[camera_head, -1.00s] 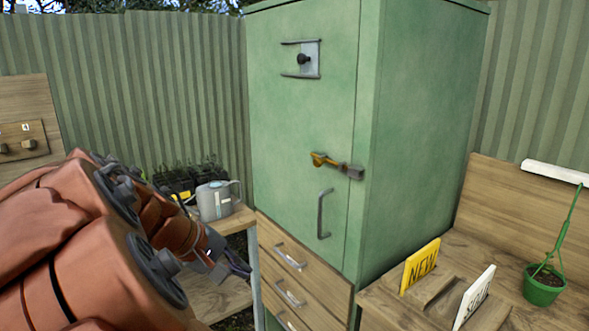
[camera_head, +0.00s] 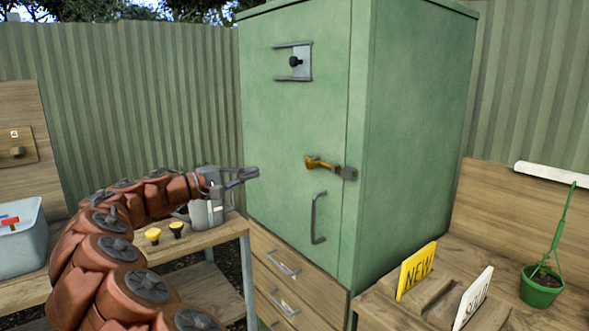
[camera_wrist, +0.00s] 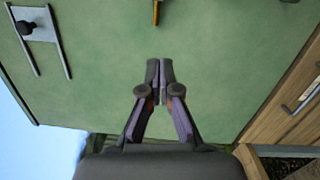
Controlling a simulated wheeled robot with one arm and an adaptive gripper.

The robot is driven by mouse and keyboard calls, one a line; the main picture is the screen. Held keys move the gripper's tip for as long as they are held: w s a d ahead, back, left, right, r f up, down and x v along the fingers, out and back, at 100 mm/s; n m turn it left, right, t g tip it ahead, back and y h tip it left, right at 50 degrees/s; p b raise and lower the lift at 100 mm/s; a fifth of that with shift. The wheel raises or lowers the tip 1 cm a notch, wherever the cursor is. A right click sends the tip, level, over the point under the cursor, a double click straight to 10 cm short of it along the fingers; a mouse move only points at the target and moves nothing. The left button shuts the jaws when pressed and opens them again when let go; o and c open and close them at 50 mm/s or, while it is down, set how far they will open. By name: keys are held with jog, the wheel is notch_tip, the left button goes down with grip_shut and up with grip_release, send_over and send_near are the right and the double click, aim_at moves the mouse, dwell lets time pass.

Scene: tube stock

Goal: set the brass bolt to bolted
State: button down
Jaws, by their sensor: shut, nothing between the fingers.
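The brass bolt (camera_head: 318,162) is on the front of the green cabinet (camera_head: 285,120), near the door's right edge. Its grey keeper (camera_head: 349,173) sits just to its right. In the wrist view part of the brass bolt (camera_wrist: 156,12) shows at the top edge. My gripper (camera_head: 256,173) is left of the bolt and apart from it, in front of the cabinet's left side. In the wrist view my gripper (camera_wrist: 160,64) has its fingertips together, with nothing between them and the green door beyond.
A grey slide plate with a dark knob (camera_head: 296,62) is higher on the door, and a grey handle (camera_head: 318,217) is below the bolt. A watering can (camera_head: 207,214) stands behind my arm on the left bench. Signs and a potted plant (camera_head: 542,286) stand on the right.

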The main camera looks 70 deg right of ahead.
aim_at(316, 165)
jog(key=s+d+r+p, duration=0.1)
jog(key=s+d+p, duration=0.1)
jog(key=s+d, duration=0.4)
jog(key=shift+s+d+p, duration=0.3)
jog(key=shift+s+p, duration=0.1)
jog(key=shift+s, duration=1.35)
